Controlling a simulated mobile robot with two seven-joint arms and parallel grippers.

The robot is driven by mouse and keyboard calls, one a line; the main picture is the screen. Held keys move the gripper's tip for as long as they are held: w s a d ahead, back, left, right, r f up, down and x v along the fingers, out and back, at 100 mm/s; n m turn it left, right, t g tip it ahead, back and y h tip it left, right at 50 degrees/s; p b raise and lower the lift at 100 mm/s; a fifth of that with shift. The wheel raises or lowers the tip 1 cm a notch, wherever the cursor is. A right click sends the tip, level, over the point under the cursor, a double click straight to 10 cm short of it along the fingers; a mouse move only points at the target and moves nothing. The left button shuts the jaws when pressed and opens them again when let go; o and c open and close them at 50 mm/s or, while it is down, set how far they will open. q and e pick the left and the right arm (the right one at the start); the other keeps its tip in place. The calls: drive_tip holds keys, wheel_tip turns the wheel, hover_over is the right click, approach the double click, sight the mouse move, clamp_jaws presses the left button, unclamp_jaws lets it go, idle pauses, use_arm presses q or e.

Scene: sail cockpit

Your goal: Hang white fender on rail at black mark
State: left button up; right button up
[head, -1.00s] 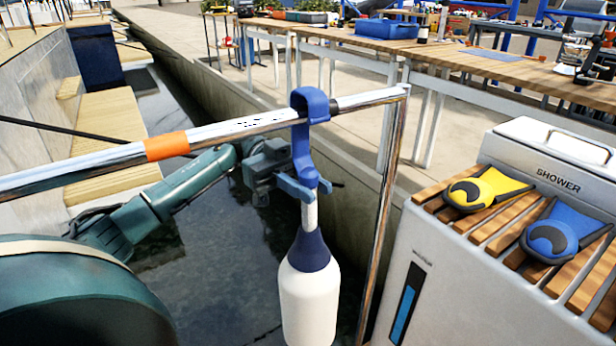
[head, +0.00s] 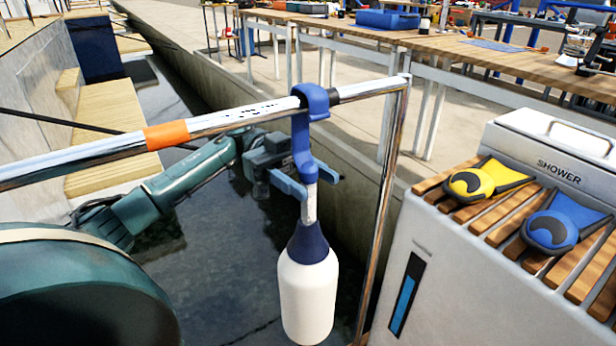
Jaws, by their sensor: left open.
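The white fender (head: 307,295) has a dark blue top and hangs upright below the rail (head: 230,118). Its blue hook (head: 302,135) is over the rail, near the right-hand end. A black mark (head: 334,96) shows on the rail directly at the hook's right edge; the hook may cover part of it. My left gripper (head: 307,182) is open, with its fingers on either side of the grey stem just below the hook. I cannot tell whether a finger touches it. My right gripper is not in view.
An orange band (head: 167,135) marks the rail farther left. A steel post (head: 385,215) carries the rail's right end. The white shower box (head: 465,250) stands to the right, with yellow (head: 475,182) and blue (head: 550,232) items on its slats. Dark water lies below.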

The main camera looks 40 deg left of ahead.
use_arm(q)
drive_tip(key=shift+a, duration=0.1)
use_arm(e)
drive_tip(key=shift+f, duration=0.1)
use_arm(q)
drive_tip(key=shift+w+a, duration=0.15)
drive_tip(key=shift+a, duration=0.15)
drive_tip(key=b+v, duration=0.6)
drive_tip(key=v, duration=0.5)
drive_tip(key=shift+b, duration=0.3)
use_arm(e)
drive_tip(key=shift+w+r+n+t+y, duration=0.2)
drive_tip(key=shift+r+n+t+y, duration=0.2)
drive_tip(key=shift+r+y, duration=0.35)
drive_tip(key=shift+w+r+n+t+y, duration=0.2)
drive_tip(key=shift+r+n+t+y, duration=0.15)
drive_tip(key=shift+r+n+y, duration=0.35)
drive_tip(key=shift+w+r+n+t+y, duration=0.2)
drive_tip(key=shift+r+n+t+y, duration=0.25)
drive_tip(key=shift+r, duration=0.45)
use_arm(q)
drive_tip(key=shift+w+a, duration=0.1)
